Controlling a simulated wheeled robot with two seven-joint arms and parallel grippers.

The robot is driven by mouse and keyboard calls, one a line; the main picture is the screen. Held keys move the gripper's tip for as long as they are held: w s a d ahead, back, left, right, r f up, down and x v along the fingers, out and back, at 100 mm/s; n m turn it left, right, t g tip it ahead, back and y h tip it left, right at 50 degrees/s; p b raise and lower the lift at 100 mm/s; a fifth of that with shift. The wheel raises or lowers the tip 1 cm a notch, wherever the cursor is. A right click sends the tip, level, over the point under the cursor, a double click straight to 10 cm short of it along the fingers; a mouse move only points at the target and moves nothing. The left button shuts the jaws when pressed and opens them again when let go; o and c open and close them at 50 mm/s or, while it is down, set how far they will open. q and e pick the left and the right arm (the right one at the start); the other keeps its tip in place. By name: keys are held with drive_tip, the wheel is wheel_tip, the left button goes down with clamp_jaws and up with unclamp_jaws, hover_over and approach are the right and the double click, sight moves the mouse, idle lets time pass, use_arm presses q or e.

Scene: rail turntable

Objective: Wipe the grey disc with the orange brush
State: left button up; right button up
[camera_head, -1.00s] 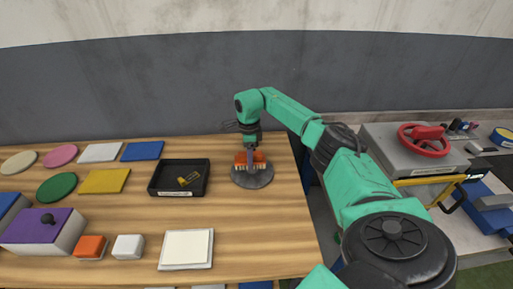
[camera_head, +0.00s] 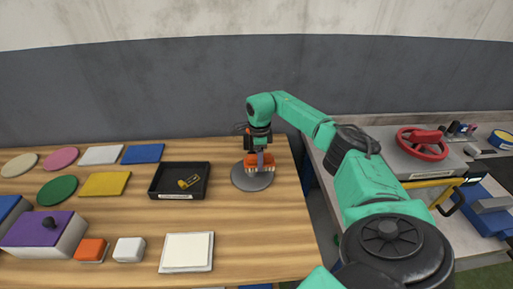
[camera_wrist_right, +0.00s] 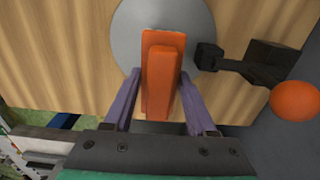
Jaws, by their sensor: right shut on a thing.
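The grey disc (camera_head: 251,180) lies flat on the wooden table, right of the black tray. It shows in the right wrist view (camera_wrist_right: 200,25) behind the brush. The orange brush (camera_head: 262,160) has pale bristles pointing down and is over the right part of the disc. Whether the bristles touch the disc I cannot tell. My right gripper (camera_head: 260,147) is shut on the brush; in the right wrist view its purple fingers stand on both sides of the orange brush handle (camera_wrist_right: 160,90). My left gripper is not in view.
A black tray (camera_head: 154,190) holding a small yellow item (camera_head: 189,182) stands left of the disc. Several coloured discs, plates and blocks lie further left. A grey box with a red wheel (camera_head: 422,143) stands at the right. The table front right of the white plate (camera_head: 187,251) is clear.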

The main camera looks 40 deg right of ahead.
wheel_tip(320, 180, up, 8)
drive_tip(key=p, duration=0.6)
drive_tip(key=shift+r+p, duration=0.1)
drive_tip(key=shift+p, duration=0.2)
drive_tip(key=shift+a+f, duration=0.2)
drive_tip(key=s+a+f+n+b, duration=0.1)
drive_tip(key=s+a+f+n, duration=0.1)
drive_tip(key=a+n, duration=0.4)
drive_tip(key=s+a+f+n+b, duration=0.2)
drive_tip(key=s+a+n, duration=0.1)
drive_tip(key=a+n, duration=0.3)
drive_tip(key=s+a+f+n+b, duration=0.1)
drive_tip(key=s+a+f+n, duration=0.1)
drive_tip(key=a+n, duration=0.4)
drive_tip(key=shift+s+a+f+n+b, duration=0.3)
drive_tip(key=shift+n, duration=0.3)
drive_tip(key=s+a+n, duration=0.1)
drive_tip(key=n, duration=0.1)
drive_tip(key=s+a+n, duration=0.4)
drive_tip(key=shift+a+f+b, duration=0.1)
drive_tip(key=shift+f+b, duration=0.2)
drive_tip(key=shift+b, duration=0.05)
